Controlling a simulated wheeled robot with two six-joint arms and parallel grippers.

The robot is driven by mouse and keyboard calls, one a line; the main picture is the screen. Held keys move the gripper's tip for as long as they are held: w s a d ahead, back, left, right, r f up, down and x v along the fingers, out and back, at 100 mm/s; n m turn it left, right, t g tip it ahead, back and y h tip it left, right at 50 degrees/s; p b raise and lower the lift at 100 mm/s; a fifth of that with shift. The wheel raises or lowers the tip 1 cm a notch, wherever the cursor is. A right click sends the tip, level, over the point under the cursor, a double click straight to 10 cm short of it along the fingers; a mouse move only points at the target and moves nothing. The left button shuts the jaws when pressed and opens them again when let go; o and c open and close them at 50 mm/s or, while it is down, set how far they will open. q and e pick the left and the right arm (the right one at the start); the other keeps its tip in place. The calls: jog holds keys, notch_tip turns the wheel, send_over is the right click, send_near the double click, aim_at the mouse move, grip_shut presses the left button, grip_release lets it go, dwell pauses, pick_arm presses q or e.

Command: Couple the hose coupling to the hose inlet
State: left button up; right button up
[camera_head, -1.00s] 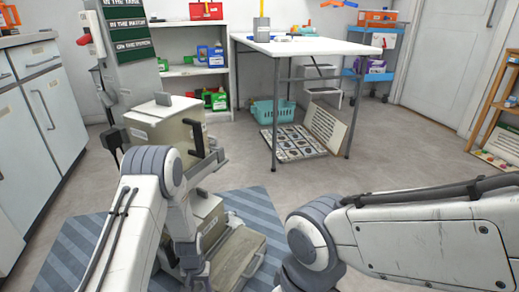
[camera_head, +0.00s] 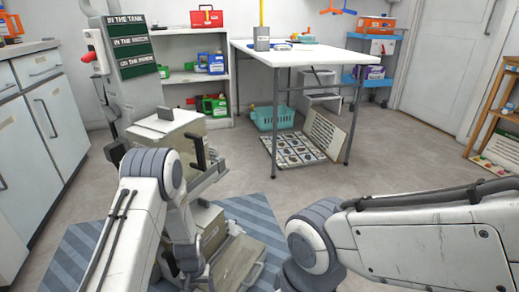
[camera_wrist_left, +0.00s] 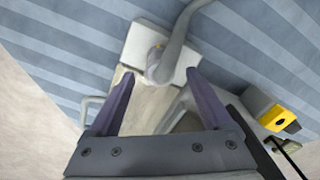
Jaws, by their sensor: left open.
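The beige carpet cleaner (camera_head: 170,130) stands in the head view behind my left arm, which hides part of it. My left gripper (camera_wrist_left: 158,77) is open, its two dark fingers apart, pointing down over the blue striped carpet. Between and just beyond the fingertips, a thick grey curved tube (camera_wrist_left: 172,52) meets a pale block (camera_wrist_left: 144,40). I cannot tell whether this is the hose coupling or whether a finger touches it. The hose inlet is not clearly identifiable. My right arm is in the head view at lower right, with its gripper out of frame.
A yellow and black part (camera_wrist_left: 279,119) lies right of my left gripper. A white table (camera_head: 320,52) stands ahead, with a teal basket (camera_head: 275,118) below. Cabinets (camera_head: 55,115) line the left side. The floor between the carpet and the table is clear.

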pick_arm(q)
jog(key=shift+r+p, duration=2.25)
jog(key=shift+r, duration=0.45)
jog(key=shift+f, duration=0.1)
jog(key=s+d+r+m+p, duration=0.25)
jog(key=d+r, duration=0.35)
jog(key=r, duration=0.6)
jog(key=s+d+r+m+p, duration=0.1)
jog(key=s+d+r, duration=0.2)
jog(key=d+r, duration=0.55)
jog(key=s+r+m+h+p, duration=0.1)
jog(key=s+r+m+p, duration=0.3)
jog(key=s+r, duration=1.55)
notch_tip(320, 180, up, 37)
jog(key=w+p, duration=0.1)
jog(key=p, duration=3.6)
jog(key=shift+w+a, duration=0.2)
jog(key=shift+a, duration=0.05)
